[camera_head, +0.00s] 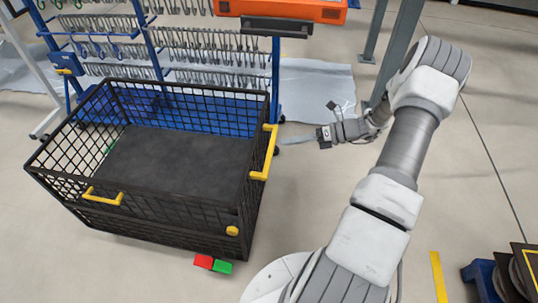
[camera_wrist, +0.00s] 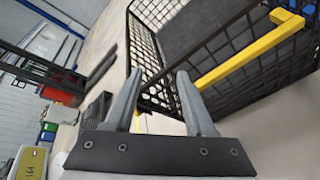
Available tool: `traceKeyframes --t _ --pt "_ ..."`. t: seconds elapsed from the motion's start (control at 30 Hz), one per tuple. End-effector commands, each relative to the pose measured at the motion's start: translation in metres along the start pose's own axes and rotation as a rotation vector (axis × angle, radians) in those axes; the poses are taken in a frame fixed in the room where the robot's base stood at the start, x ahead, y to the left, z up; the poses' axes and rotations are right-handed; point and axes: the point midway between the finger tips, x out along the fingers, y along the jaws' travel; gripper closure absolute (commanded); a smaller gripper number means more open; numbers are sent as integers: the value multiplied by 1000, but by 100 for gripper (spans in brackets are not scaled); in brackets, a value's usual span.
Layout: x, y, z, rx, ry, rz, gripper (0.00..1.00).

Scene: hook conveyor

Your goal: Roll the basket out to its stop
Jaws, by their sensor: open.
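The basket (camera_head: 165,222) is a black wire-mesh cart with a dark, empty floor, standing at the left of the head view. A yellow handle (camera_head: 264,152) is on its right side, and another yellow handle (camera_head: 103,196) is on its near side. My gripper (camera_head: 287,140) is open and empty, just right of the right-side handle and apart from it. In the wrist view the open fingers (camera_wrist: 158,62) point toward the basket mesh (camera_wrist: 147,42), and the yellow handle (camera_wrist: 250,51) lies to their right. The stop cannot be made out.
A red pedal (camera_head: 204,261) and a green pedal (camera_head: 222,267) show under the basket's near right corner. A blue rack with several rows of hooks (camera_head: 210,40) stands behind the basket. An orange unit (camera_head: 290,9) is at the top. Spools (camera_head: 515,275) sit at lower right.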

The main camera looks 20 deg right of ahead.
Motion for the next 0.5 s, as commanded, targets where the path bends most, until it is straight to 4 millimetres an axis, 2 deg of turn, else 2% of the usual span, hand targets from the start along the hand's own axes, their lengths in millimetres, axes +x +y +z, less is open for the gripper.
traceKeyframes --t 0.03,0.2,0.33,0.5 --pt "-1 -23 -15 92 -64 10 45" --pt "-11 -80 -50 384 -279 57 45" --pt "-19 -116 -76 570 -426 104 45" --pt "-26 -142 -97 716 -550 154 45"
